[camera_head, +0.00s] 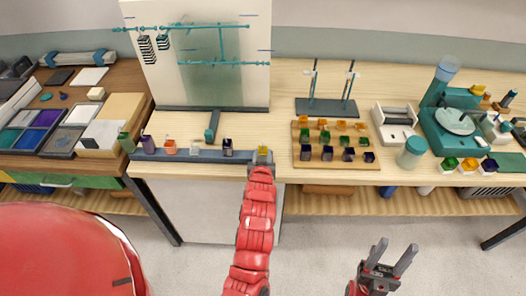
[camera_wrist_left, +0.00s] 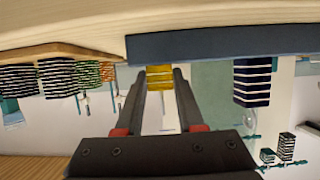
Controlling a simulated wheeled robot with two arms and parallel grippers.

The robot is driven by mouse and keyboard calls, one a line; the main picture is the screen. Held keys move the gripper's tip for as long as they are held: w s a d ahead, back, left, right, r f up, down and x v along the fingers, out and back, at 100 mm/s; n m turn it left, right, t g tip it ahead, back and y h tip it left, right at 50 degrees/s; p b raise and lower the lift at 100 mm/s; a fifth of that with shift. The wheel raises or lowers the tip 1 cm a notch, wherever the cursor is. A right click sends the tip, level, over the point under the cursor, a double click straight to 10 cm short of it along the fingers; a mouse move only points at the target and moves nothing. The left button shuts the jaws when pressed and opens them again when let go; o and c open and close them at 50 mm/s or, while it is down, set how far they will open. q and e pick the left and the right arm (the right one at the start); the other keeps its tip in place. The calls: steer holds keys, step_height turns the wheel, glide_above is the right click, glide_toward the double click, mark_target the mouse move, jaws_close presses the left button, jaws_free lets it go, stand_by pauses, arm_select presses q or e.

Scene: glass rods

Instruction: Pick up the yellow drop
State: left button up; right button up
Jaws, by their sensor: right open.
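The yellow drop (camera_head: 263,152) is a small yellow block with pale bands at the right end of the dark blue bar (camera_head: 190,156). It also shows in the left wrist view (camera_wrist_left: 160,78), which looks upside down, next to the bar (camera_wrist_left: 230,42). My left gripper (camera_head: 262,163) reaches it from the front. In the left wrist view its two fingers (camera_wrist_left: 160,85) lie flush along both sides of the yellow drop, with no clear gap. I cannot tell whether the drop still touches the bar. My right gripper (camera_head: 394,251) is open and empty, low in front of the table.
A dark drop (camera_head: 227,147) stands on the bar left of the yellow one; other coloured drops stand further left. A wooden tray (camera_head: 336,166) of drops lies to the right. A white panel (camera_head: 240,85) stands behind. Bare table (camera_head: 180,124) lies behind the bar.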

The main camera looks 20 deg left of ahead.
arm_select(q)
jaws_close()
steer(key=shift+r, duration=0.1)
steer(key=shift+r+b, duration=0.4)
steer(key=shift+r, duration=0.15)
step_height(320, 180, up, 2)
steer(key=shift+r+b, duration=0.15)
steer(key=shift+b, duration=0.45)
steer(key=s+d+p, duration=0.1)
steer(key=s+d, duration=0.2)
steer(key=s, duration=0.4)
steer(key=s+d+r+p, duration=0.1)
steer(key=s+d+p, duration=0.1)
steer(key=s+d, duration=0.2)
steer(key=s, duration=0.3)
steer(key=shift+d+r+p, duration=0.25)
steer(key=shift+p, duration=0.05)
